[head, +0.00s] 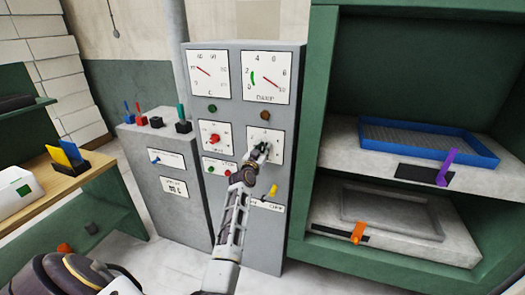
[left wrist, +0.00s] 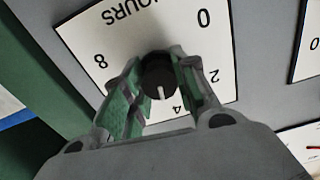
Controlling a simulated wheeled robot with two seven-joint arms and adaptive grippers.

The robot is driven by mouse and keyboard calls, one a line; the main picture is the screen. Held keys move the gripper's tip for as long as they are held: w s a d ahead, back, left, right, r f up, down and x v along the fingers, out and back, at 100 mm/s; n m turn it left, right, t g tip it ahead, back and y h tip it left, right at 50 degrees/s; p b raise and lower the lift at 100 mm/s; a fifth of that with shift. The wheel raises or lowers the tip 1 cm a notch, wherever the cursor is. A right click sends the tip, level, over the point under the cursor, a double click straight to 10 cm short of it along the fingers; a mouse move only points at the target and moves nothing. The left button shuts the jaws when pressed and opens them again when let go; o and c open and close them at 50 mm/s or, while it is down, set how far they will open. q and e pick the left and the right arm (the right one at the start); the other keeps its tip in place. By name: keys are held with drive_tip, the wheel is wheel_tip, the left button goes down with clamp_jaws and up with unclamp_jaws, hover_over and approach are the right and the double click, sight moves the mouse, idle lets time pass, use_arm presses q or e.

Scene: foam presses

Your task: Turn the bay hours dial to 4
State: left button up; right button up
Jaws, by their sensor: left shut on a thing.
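The bay hours dial is a black round knob (left wrist: 159,72) with a white pointer line, on a white plate (left wrist: 85,40) marked HOURS. In the left wrist view the plate appears upside down, with 0, 2, 4 and 8 readable; a finger covers the place between 4 and 8. The pointer line points down, near the 4 and slightly to its left. My left gripper (head: 258,152) is shut on the knob, one finger on each side; the fingers also show in the left wrist view (left wrist: 158,88). In the head view the gripper covers most of the knob. My right gripper is not in view.
The grey panel carries two gauges (head: 209,74) (head: 267,77), another dial with a red knob (head: 214,138), and a yellow lever (head: 271,191) below my gripper. A lower grey cabinet (head: 160,150) with switches stands left. A green press (head: 318,110) with a blue tray (head: 425,140) stands right.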

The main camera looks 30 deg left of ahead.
use_arm(q)
drive_tip(key=shift+r+n+p, duration=0.1)
drive_tip(key=shift+n+p, duration=0.4)
drive_tip(key=shift+n, duration=0.3)
drive_tip(key=shift+c, duration=0.2)
drive_tip(key=o, duration=1)
